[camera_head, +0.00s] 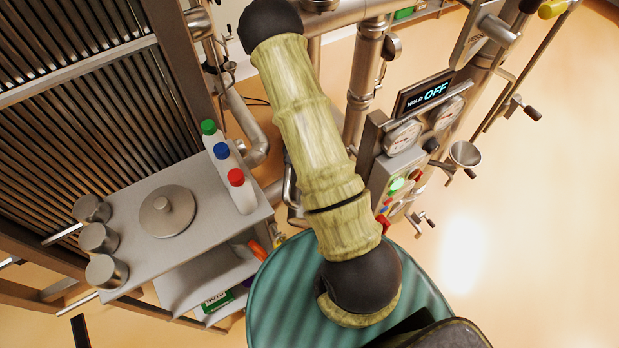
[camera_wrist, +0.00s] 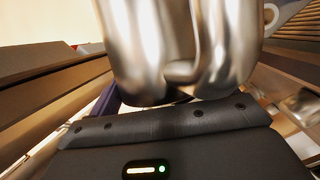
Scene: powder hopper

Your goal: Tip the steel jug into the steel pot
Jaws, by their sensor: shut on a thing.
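In the wrist view a shiny steel thing, which I take for the steel jug (camera_wrist: 140,45), fills the upper middle, close to the lens. My gripper (camera_wrist: 180,103) is shut on it; the fingertips and the exact contact are mostly hidden. The jug's mouth and contents do not show, and I cannot tell its tilt. In the head view my arm crosses the middle, and my gripper is not visible there. I cannot make out the steel pot for certain in either view. A round steel lid with a knob (camera_head: 168,209) lies flat on the steel cart.
The steel cart (camera_head: 135,268) carries several steel canisters (camera_head: 98,238) and bottles with green, blue and red caps (camera_head: 236,185). The floor at right is clear.

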